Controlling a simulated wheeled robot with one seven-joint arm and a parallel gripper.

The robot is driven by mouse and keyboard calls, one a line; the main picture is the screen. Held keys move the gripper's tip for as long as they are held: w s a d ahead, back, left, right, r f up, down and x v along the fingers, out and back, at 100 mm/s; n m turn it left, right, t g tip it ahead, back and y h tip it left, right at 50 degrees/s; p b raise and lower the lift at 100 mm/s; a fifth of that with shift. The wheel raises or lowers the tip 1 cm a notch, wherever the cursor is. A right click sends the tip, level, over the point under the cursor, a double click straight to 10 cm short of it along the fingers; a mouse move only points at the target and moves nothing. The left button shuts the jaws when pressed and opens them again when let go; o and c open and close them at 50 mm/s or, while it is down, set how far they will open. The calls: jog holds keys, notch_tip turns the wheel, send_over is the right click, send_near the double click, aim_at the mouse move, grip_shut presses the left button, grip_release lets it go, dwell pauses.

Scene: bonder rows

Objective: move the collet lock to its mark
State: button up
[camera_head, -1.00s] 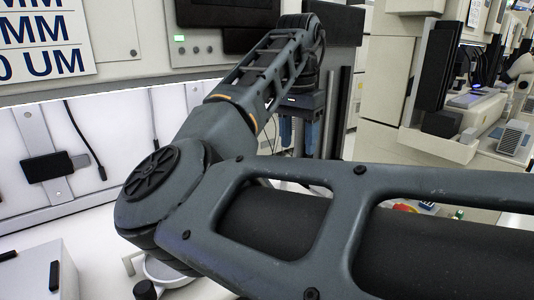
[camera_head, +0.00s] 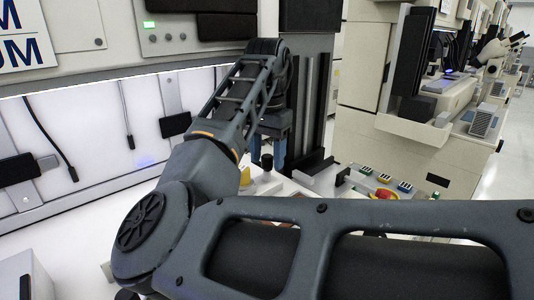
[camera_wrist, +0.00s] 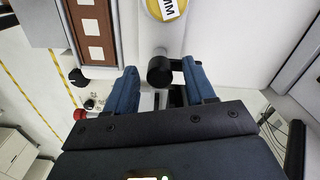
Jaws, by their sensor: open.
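A black round-ended knob (camera_wrist: 160,72) on a pale stem lies between the blue fingers of my gripper (camera_wrist: 161,84) in the wrist view. It may be the collet lock, but I cannot be sure. The fingers are apart, with a gap beside the knob, and are not closed on it. In the head view my gripper (camera_head: 268,148) points down over the bench, and a black knob (camera_head: 267,162) shows at its fingertips. I cannot make out the mark.
A yellow disc with a label (camera_wrist: 165,8) and a brown strip with white squares (camera_wrist: 94,30) lie beyond the fingers. A red knob (camera_wrist: 80,114) is at lower left. A button panel (camera_head: 385,188) stands right of my gripper. A dark column (camera_head: 312,105) rises behind it.

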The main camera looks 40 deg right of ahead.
jog(key=shift+c, duration=0.2)
grip_shut()
